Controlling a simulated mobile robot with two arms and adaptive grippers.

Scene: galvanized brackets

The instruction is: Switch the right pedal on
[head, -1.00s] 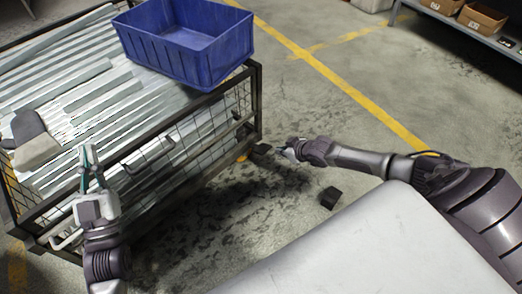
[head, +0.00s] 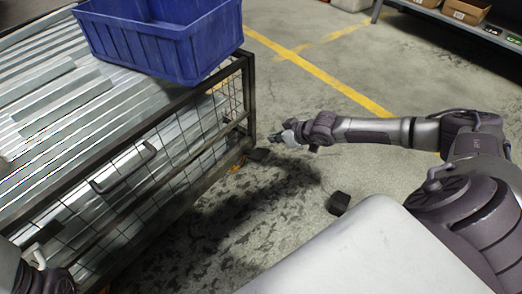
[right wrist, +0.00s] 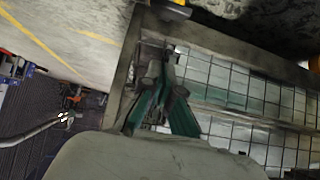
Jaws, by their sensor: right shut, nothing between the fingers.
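My right gripper (head: 276,138) is shut and empty, low beside the near right corner of the metal cage cart (head: 248,92). In the right wrist view its green-padded fingers (right wrist: 158,85) are together in front of the cage's wire mesh. A small dark block (head: 258,155) lies low at the cart's corner, just below the fingertips. A yellow-orange part (head: 238,165) shows under that corner, and a yellow part (right wrist: 178,4) shows at the top of the wrist view. I cannot tell which of these is the right pedal. Contact is not clear. My left gripper is out of view.
A blue crate (head: 160,42) stands on the galvanized bars (head: 70,110) in the cart. Another dark block (head: 338,203) lies on the floor nearer me. A shelf with cardboard boxes (head: 468,10) is at the back right.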

